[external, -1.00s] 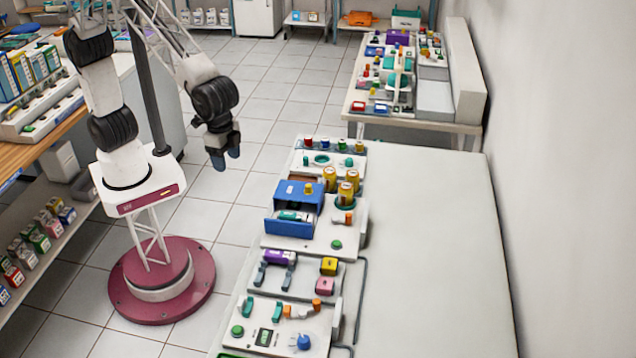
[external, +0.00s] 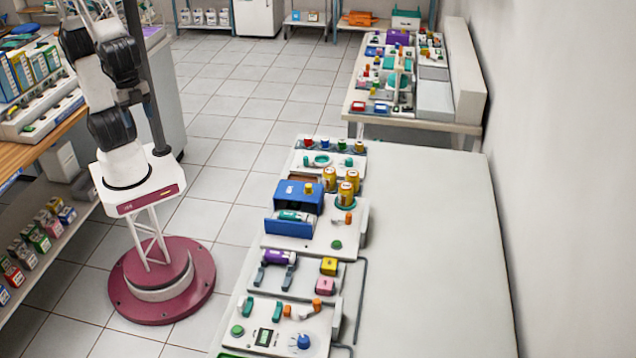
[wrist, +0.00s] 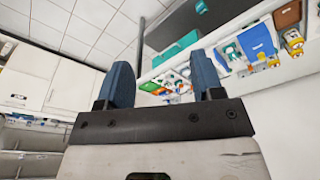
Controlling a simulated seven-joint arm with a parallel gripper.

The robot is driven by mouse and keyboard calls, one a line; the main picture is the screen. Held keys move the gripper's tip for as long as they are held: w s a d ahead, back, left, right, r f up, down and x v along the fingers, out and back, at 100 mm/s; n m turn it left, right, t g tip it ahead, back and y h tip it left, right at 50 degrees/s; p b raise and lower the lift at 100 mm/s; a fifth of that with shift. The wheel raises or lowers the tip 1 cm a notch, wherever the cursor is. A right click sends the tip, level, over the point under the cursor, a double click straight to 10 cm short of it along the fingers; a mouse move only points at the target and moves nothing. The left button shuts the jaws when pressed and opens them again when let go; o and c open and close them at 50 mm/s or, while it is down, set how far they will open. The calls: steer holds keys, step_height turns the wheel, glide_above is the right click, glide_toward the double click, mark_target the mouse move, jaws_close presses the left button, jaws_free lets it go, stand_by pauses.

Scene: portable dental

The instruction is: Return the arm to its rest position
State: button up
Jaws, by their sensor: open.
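My gripper (wrist: 166,85) shows in the wrist view with its two blue fingers apart and nothing between them. In the external view my arm is folded up close above its base at the left, and I cannot make out the gripper there. The arm is well away from the worktable (external: 430,230). The wrist view looks across the room at a tilt, with the blue box (wrist: 257,42) at the upper right.
The worktable bears a blue box with an open drawer (external: 289,228), yellow cans (external: 347,193), and panels with small coloured parts. A wooden-topped shelf unit (external: 40,145) stands close left of my base. A dark post (external: 146,85) rises beside my arm. The floor between base and table is clear.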

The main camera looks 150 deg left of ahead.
steer(key=s+d+m, duration=0.1)
steer(key=s+d, duration=0.1)
steer(key=s, duration=0.4)
steer(key=s+d+f+m, duration=0.1)
steer(key=s+d, duration=0.1)
steer(key=s, duration=0.4)
steer(key=shift+s+d+f+t, duration=0.15)
steer(key=shift+d+f+t, duration=0.1)
steer(key=shift+t, duration=0.05)
stand_by(0.5)
